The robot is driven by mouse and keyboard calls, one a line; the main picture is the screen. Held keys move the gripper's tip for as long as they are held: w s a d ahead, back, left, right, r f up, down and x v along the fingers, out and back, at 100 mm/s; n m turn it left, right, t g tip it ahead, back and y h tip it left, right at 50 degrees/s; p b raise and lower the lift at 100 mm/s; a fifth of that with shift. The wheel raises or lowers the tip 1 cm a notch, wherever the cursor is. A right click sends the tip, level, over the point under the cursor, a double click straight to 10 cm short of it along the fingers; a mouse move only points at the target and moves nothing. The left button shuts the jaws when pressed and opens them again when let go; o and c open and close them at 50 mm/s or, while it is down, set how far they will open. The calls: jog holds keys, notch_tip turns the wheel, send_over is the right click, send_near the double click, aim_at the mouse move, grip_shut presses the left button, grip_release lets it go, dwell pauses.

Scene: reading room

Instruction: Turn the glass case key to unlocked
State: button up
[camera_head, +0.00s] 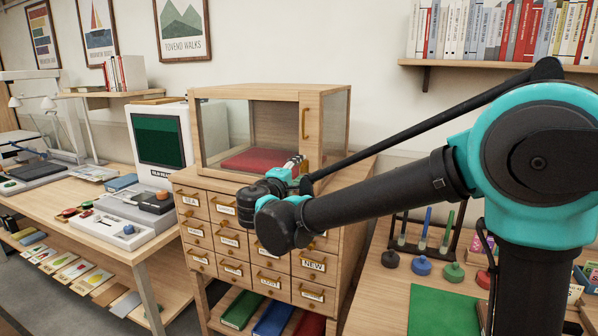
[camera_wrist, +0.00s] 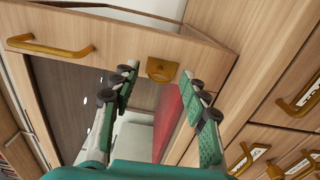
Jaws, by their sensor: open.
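The glass case (camera_head: 222,92) stands on top of the drawer cabinet, with a wooden frame and a red pad (camera_head: 248,159) inside. A brass handle (camera_head: 304,123) is on its right upright. In the wrist view, this handle (camera_wrist: 48,47) is at the upper left, and a small brass key or lock piece (camera_wrist: 162,69) sits on the same wooden upright. My gripper (camera_wrist: 159,74) is open, its two fingers on either side of the brass piece in the picture. I cannot tell whether they touch it. In the head view my gripper (camera_head: 292,167) covers the lock area.
The drawer cabinet (camera_head: 258,232) below has several labelled drawers with brass pulls. A white monitor (camera_head: 161,140) stands left of the case. At the right, a desk holds coloured stamps, a pen rack (camera_head: 425,236) and a green mat (camera_head: 440,312). A bookshelf (camera_head: 500,65) is above.

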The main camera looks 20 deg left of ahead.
jog(key=s, duration=1.2)
jog(key=shift+a, duration=0.45)
